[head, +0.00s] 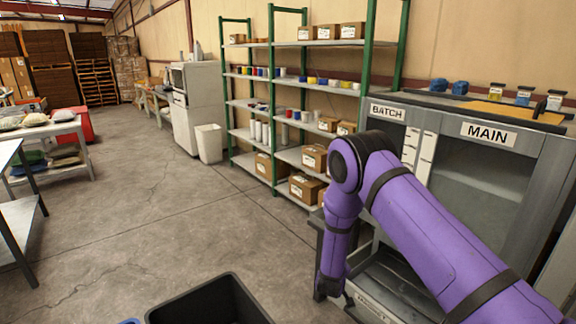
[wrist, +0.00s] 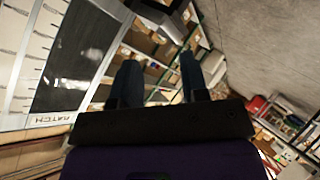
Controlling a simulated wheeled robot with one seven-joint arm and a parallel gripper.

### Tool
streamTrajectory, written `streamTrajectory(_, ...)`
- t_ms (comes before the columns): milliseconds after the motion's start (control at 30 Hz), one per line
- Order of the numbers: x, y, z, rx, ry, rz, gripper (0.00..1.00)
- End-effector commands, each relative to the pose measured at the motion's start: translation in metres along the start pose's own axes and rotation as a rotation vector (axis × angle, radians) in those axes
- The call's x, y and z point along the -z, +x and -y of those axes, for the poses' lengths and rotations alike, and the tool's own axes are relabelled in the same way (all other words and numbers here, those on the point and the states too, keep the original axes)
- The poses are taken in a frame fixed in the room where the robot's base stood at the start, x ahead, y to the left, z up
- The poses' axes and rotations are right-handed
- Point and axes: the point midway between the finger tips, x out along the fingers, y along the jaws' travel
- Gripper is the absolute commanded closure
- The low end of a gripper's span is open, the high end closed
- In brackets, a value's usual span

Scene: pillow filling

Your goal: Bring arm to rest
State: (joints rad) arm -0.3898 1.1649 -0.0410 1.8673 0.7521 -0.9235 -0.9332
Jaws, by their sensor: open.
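My purple arm reaches in from the lower right of the head view and bends at the elbow, with its forearm hanging down in front of the grey cabinet (head: 459,182). My gripper (head: 334,296) is at the lower end of the forearm, small and partly blurred against the cabinet's lower part. In the wrist view my gripper (wrist: 157,66) shows two dark fingers standing apart with nothing between them. The cabinet's dark window and its BATCH label (wrist: 52,118) show tilted at the left of the wrist view.
A black bin (head: 208,300) stands on the floor at the bottom, left of my gripper. Green-posted shelves (head: 300,130) with boxes stand behind the arm. Tables with pillows (head: 35,119) are at the left. The floor (head: 130,215) between is clear.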

Motion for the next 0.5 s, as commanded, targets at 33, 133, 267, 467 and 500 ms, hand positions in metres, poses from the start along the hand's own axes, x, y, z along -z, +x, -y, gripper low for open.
streamTrajectory(33,0.017,-0.007,-0.015,0.022,0.033,-0.005,0.59)
streamTrajectory(133,0.043,-0.021,-0.040,0.074,0.094,-0.007,0.59)
streamTrajectory(267,0.073,-0.043,-0.073,0.142,0.164,-0.009,0.59)
streamTrajectory(467,0.111,-0.084,-0.125,0.239,0.258,-0.008,0.59)
streamTrajectory(500,0.117,-0.093,-0.135,0.257,0.275,-0.007,0.59)
